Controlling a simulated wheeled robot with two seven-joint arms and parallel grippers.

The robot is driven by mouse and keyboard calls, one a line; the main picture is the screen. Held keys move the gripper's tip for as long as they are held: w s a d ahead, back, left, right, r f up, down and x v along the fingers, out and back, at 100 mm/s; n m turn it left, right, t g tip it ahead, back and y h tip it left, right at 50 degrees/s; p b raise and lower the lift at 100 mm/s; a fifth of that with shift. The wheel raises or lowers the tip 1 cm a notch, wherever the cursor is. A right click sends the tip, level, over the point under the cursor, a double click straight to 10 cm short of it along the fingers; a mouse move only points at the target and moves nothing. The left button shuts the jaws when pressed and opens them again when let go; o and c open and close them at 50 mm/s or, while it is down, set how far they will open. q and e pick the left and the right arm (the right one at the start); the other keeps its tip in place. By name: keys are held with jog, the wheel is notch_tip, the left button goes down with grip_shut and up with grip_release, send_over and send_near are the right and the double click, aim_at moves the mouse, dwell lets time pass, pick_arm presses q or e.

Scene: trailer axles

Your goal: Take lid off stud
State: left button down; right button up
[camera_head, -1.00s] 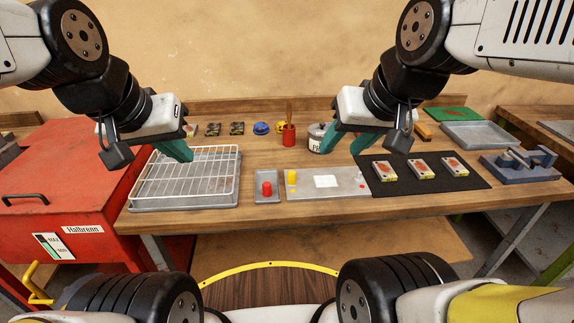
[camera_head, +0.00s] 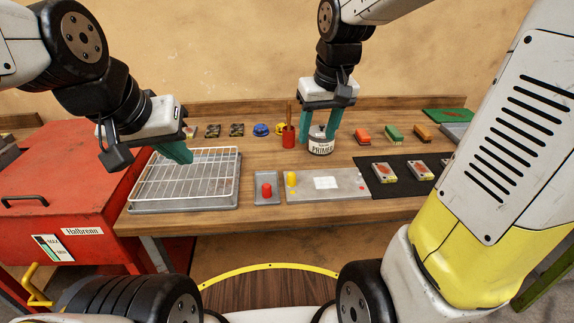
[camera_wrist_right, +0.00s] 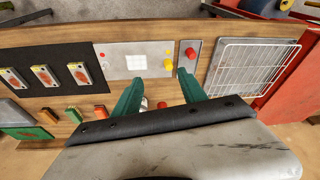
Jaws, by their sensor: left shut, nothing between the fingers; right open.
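The primer tin (camera_head: 320,147), a pale can with a dark-lettered label, stands toward the back of the bench. My right gripper (camera_head: 320,131) is open and points down at it, with one green finger at each side of its top; contact cannot be told. The tin's top is mostly hidden, so I cannot make out a lid. In the right wrist view the open fingers (camera_wrist_right: 159,80) show, with the tin largely hidden behind the gripper. No part is clearly a stud. My left gripper (camera_head: 177,153) is shut and empty above the wire rack.
The wire rack (camera_head: 148,204) sits at left, near a red cabinet (camera_head: 75,190). A small tray (camera_head: 268,199) holds a red cylinder; a grey plate (camera_head: 340,192) has a yellow one. A red cup (camera_head: 289,137) stands close left of the tin. Coloured blocks (camera_head: 393,133) lie to its right.

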aim_at(292, 175)
jog(key=w+a+f+g, duration=0.1)
jog(key=w+f, duration=0.2)
jog(key=f, duration=0.1)
jog(key=w+a+f+n+g, duration=0.1)
jog(key=w+a+f, duration=0.1)
jog(key=w+f, duration=0.1)
jog(key=w+a+f+h, duration=0.1)
jog(key=w+f, duration=0.3)
jog(key=f, duration=0.1)
jog(key=shift+a+n+g, duration=0.15)
jog(key=shift+n+g, duration=0.15)
jog(key=shift+g, duration=0.1)
jog(key=shift+f, duration=0.35)
notch_tip(292, 175, down, 8)
jog(key=shift+s+r, duration=0.15)
jog(key=shift+r, duration=0.1)
grip_shut()
